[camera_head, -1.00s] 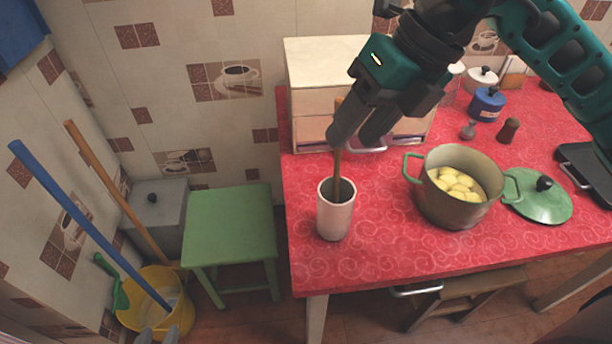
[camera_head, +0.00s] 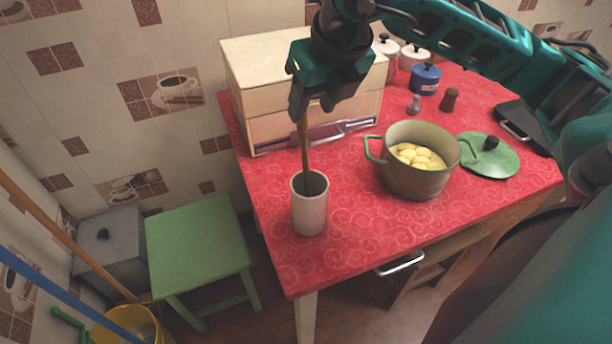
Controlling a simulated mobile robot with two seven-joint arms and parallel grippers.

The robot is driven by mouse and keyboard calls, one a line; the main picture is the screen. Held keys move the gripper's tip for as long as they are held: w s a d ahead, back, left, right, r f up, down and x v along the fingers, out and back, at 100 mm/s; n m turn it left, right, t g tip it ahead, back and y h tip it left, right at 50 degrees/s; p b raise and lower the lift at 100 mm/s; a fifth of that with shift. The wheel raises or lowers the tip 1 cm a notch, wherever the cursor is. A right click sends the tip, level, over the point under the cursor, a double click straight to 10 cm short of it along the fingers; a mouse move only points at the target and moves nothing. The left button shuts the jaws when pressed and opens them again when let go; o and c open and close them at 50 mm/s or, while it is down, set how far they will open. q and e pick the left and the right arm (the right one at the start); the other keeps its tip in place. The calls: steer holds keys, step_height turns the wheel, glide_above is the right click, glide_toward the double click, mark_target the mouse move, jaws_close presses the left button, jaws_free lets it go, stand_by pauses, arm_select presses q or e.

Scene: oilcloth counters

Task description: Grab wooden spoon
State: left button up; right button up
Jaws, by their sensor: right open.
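The wooden spoon (camera_head: 305,150) stands almost upright in a white cylindrical holder (camera_head: 309,213) near the left front of the red table. Its lower end is hidden inside the holder. My right gripper (camera_head: 311,103) is open and points down at the upper part of the spoon. The spoon's top end is hidden by the gripper, and I cannot tell whether the fingers touch it. My left gripper is not in view.
A pot of potatoes (camera_head: 409,182) stands right of the holder, with its green lid (camera_head: 488,158) beside it. A pale wooden drawer box (camera_head: 247,78) stands behind. A green stool (camera_head: 197,240) is left of the red table (camera_head: 345,238).

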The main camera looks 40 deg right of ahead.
mark_target(305, 118)
steer(key=shift+a+x, duration=0.2)
steer(key=shift+x, duration=1.15)
steer(key=shift+a+x, duration=0.2)
steer(key=shift+x, duration=1.2)
steer(key=shift+c, duration=0.4)
jaws_close()
